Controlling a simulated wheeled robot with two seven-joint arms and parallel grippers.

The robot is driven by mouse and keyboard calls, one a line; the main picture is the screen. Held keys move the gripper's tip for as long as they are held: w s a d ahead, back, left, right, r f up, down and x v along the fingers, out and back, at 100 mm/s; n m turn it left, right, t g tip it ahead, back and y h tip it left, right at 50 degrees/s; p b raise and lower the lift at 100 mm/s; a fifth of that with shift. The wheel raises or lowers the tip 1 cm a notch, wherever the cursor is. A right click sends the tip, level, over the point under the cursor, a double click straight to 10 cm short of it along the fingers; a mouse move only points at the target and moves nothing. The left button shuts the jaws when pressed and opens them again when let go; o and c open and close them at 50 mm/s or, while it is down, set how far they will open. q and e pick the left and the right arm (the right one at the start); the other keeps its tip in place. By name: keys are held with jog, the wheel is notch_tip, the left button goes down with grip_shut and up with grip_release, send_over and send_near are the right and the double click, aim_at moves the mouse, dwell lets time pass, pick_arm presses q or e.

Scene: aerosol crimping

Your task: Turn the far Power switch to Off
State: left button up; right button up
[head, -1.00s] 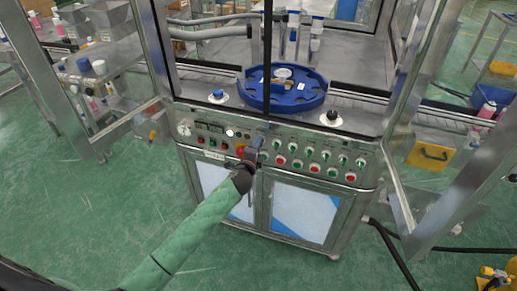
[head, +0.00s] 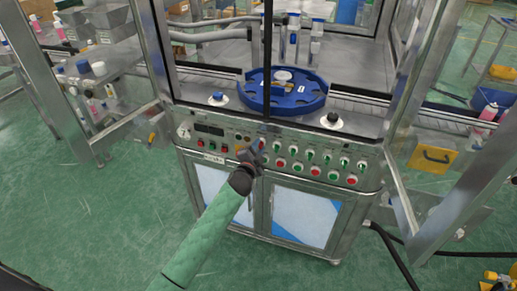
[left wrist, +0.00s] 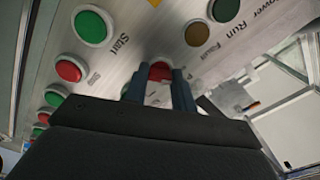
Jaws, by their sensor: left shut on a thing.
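My left gripper (head: 254,150) reaches to the front control panel (head: 315,161) of the machine in the head view. Its fingers are at the panel face, near the middle of the rows. In the left wrist view the dark fingers (left wrist: 160,88) are close together and shut on a panel control that they largely hide. A red round piece (left wrist: 160,71) shows between or just behind them. The word "Power" is printed at the upper right, beside "Run" and "Fault". I cannot make out the Power switch itself or its setting. My right gripper is not in view.
Green and red buttons crowd the panel, including a green one (left wrist: 91,26) labelled "Start". A blue round turntable (head: 283,92) stands behind the panel. Open framed doors flank the machine, one at right (head: 480,185). Green floor in front is free.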

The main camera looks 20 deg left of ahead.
pick_arm(q)
jog(key=shift+f, duration=0.1)
jog(key=o, duration=1)
jog(key=shift+a, duration=0.1)
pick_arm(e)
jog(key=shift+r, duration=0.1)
pick_arm(q)
jog(key=shift+s, duration=0.1)
jog(key=shift+s, duration=0.25)
jog(key=shift+s+a+b, duration=0.1)
jog(key=shift+s+b, duration=1)
jog(key=shift+s, duration=2.5)
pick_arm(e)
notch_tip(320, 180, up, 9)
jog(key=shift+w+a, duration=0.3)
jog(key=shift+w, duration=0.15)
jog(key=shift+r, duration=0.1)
